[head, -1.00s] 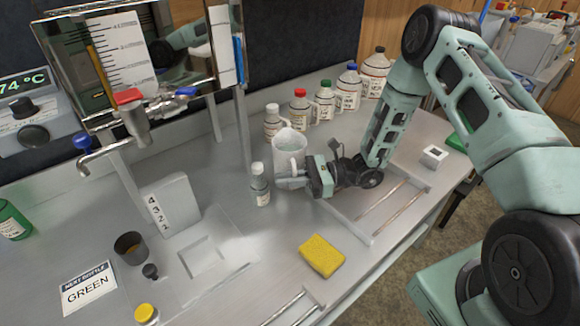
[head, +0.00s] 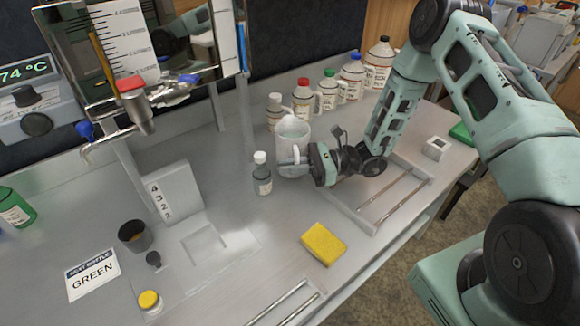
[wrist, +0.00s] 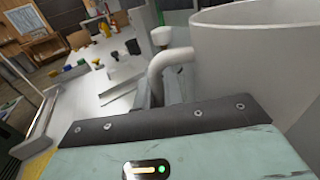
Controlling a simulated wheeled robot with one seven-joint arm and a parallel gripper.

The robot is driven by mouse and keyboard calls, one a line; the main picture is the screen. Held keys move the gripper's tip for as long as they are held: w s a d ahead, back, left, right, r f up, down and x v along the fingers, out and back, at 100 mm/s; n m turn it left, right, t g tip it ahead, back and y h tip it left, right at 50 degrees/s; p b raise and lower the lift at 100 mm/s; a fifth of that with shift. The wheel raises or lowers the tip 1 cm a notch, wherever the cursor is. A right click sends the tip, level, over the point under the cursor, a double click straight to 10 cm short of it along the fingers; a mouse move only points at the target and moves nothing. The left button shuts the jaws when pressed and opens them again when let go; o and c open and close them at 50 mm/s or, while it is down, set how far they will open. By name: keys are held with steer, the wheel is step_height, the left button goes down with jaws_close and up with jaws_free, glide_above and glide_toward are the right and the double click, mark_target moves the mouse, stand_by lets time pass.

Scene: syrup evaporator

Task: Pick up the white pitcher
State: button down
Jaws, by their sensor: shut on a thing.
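The white pitcher (head: 291,135) stands upright at the back middle of the metal counter in the head view. My gripper (head: 303,162) reaches it from the right and is shut on its handle side. In the wrist view the pitcher (wrist: 255,35) fills the upper right, and its curved handle (wrist: 172,60) comes down to my gripper (wrist: 165,98). The fingertips are mostly hidden. I cannot tell any gap between the pitcher's base and the counter.
A yellow sponge (head: 323,244) lies in front, and a railed tray (head: 395,195) lies right. The counter between sponge and pitcher is clear.

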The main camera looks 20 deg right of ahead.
step_height(320, 180, up, 9)
steer(key=shift+r, duration=0.2)
stand_by(0.7)
